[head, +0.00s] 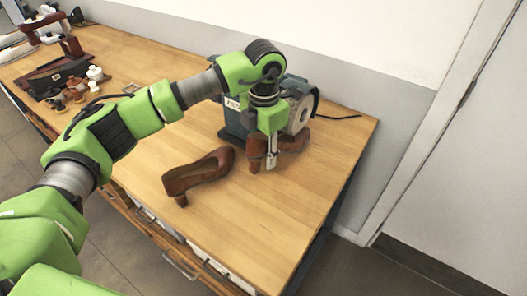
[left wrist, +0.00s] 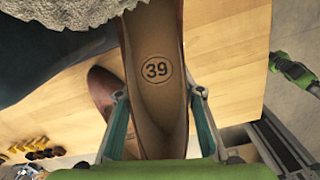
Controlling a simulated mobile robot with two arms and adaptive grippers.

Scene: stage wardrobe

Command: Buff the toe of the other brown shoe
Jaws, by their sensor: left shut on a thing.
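My left gripper (head: 271,161) is shut on a brown heeled shoe (head: 292,140), just in front of the bench buffing machine (head: 235,118). In the left wrist view the held shoe (left wrist: 157,40) lies between the two fingers, with "39" on its insole; its toe end runs out of the top of the picture. The pale buffing wheel (left wrist: 62,11) is close beside it there. I cannot tell whether the toe touches the wheel. The other brown shoe (head: 199,172) stands alone on the table. A green and dark arm part shows at the right of the wrist view; its fingers are unclear.
The wooden table (head: 255,222) is clear at its front right. Small pots (head: 75,90), a dark box (head: 57,77) and a brown jug (head: 71,46) stand at the far left. A wall is close behind the machine.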

